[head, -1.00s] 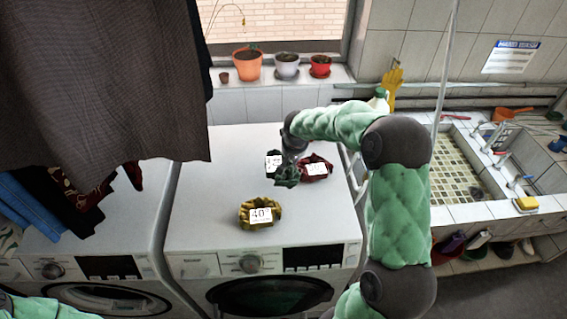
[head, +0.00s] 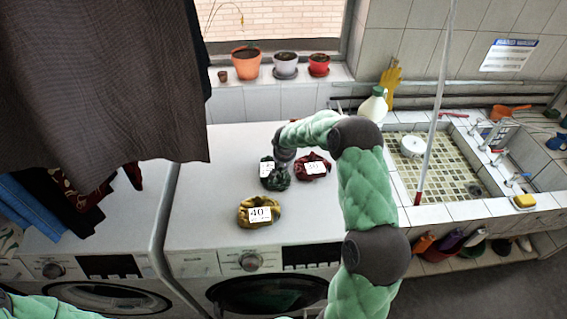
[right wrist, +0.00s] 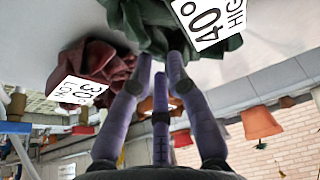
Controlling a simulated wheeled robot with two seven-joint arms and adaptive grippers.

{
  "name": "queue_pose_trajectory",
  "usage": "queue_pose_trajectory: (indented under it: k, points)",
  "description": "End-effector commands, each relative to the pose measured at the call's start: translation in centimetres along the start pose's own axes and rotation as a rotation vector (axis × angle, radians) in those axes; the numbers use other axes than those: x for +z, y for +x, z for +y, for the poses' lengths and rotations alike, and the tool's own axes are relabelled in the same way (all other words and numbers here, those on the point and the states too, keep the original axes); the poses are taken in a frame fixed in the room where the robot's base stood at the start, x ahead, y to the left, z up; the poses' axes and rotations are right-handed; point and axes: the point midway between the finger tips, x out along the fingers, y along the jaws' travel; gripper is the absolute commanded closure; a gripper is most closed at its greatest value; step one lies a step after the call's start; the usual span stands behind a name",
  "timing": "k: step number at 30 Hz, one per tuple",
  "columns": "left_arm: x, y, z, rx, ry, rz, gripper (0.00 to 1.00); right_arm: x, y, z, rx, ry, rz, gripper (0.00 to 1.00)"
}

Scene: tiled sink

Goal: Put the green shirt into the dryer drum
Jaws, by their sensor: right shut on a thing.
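The green shirt (head: 276,179) is a dark green bundle with a white label, on or just above the white top of the right-hand machine. It fills the upper middle of the right wrist view (right wrist: 150,25), its label reading 40° HIGH. My right gripper (head: 284,156) comes from behind it and is shut on it; the fingers also show in the right wrist view (right wrist: 160,75). The right-hand machine's round dark door (head: 268,295) is at the bottom, partly cut off; the drum inside cannot be made out. My left gripper is out of view.
A red bundle (head: 318,168) lies right of the green shirt and a yellow bundle (head: 259,218) lies in front. Dark cloth (head: 100,80) hangs at upper left. Pots (head: 246,64) line the sill; a tiled sink (head: 432,165) is at right. The machine top's left part is clear.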

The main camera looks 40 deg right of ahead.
Motion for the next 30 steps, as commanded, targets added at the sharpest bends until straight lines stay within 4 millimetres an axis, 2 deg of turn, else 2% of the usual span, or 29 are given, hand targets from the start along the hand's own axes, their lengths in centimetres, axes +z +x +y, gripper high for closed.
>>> queue_pose_trajectory:
  k: [10,11,13,26,30]
  points:
    - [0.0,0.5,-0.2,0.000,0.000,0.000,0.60,0.0,0.2,0.0,0.000,0.001,0.002,1.00]
    - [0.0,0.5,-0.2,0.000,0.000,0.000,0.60,0.1,0.2,0.0,0.000,0.001,0.001,0.80]
    - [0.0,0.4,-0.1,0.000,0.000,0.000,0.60,0.1,0.1,0.0,0.000,0.001,0.001,0.60]
    - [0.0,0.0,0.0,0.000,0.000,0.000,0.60,-0.1,-0.1,0.0,0.000,0.000,0.000,0.59]
    - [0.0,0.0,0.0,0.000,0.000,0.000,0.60,-0.2,-1.5,0.0,0.000,0.002,0.004,0.59]
